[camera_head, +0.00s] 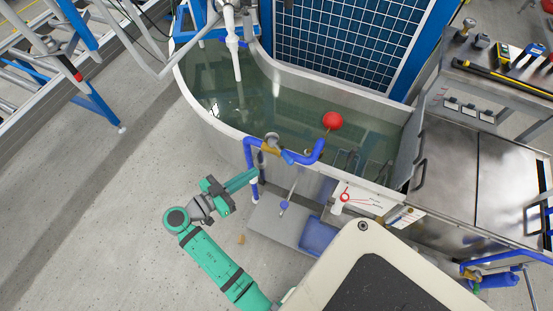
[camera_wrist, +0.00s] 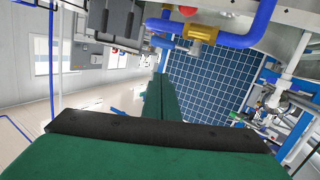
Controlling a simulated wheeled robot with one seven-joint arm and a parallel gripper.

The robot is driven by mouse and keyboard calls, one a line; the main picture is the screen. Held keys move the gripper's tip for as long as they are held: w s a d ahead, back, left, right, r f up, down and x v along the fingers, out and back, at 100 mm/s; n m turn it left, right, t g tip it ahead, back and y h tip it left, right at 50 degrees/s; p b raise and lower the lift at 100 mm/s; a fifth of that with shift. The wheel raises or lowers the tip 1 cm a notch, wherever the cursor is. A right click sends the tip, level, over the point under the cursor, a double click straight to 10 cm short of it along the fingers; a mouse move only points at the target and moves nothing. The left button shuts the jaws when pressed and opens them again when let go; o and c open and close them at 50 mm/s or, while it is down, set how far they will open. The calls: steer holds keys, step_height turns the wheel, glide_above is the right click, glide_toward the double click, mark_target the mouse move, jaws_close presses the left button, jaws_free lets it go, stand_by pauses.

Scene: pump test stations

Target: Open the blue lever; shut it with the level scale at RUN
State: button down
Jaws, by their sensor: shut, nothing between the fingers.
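A brass valve (camera_head: 272,141) sits in a blue pipe on the near rim of a water tank (camera_head: 222,118). A short blue piece beside the valve (camera_head: 287,158) looks like the blue lever; its angle is hard to tell. The brass valve also shows at the top of the wrist view (camera_wrist: 203,33). A red ball float (camera_head: 332,121) is at the water, right of the valve. My gripper (camera_head: 255,174) is shut and empty, left of and below the valve, apart from it. A white card with red marks (camera_head: 352,197) is on the tank front; no RUN mark is readable.
A blue vertical pipe (camera_head: 249,155) stands close to my fingertips. A grey shelf with a blue bin (camera_head: 318,236) lies below the tank front. A steel bench with tools (camera_head: 500,65) is at the right.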

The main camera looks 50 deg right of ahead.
steer(key=r+m, duration=0.1)
glide_toward(281, 152)
steer(key=s+d+r, duration=0.3)
steer(key=r, duration=0.1)
steer(key=shift+m+y, duration=0.3)
steer(key=shift+d+f, duration=0.7)
steer(key=shift+f, duration=0.3)
steer(key=shift+d+f, duration=0.7)
steer(key=shift+f, duration=0.3)
steer(key=shift+s, duration=0.1)
